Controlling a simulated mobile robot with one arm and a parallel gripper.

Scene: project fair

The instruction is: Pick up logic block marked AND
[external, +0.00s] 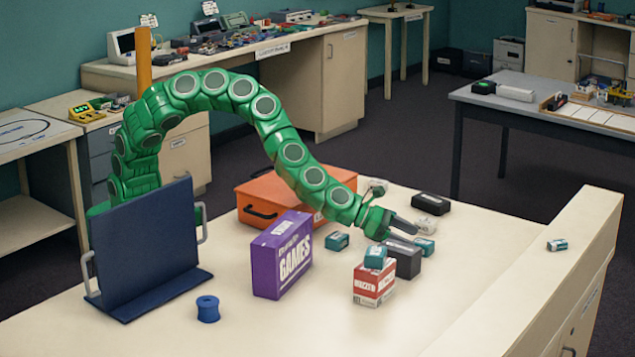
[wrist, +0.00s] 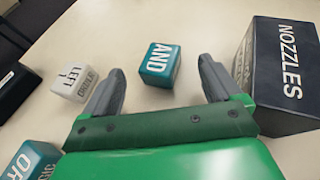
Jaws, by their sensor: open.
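The teal AND block (wrist: 161,66) lies on the tabletop in the wrist view, ahead of and between my gripper's two fingers (wrist: 162,76). Its white AND lettering faces the camera. My gripper is open and empty, with a gap on both sides of the block. In the external view my gripper (external: 408,232) reaches down over the table's right part. A teal block (external: 426,246) just beyond its fingers there appears to be the AND block, its lettering too small to read.
The black NOZZLES box (wrist: 284,75) stands close beside the right finger. A white LEFT block (wrist: 80,82) is near the left finger, and a teal OR block (wrist: 32,160) lies lower left. A purple games box (external: 283,255) and a red-white box (external: 373,286) stand nearby.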

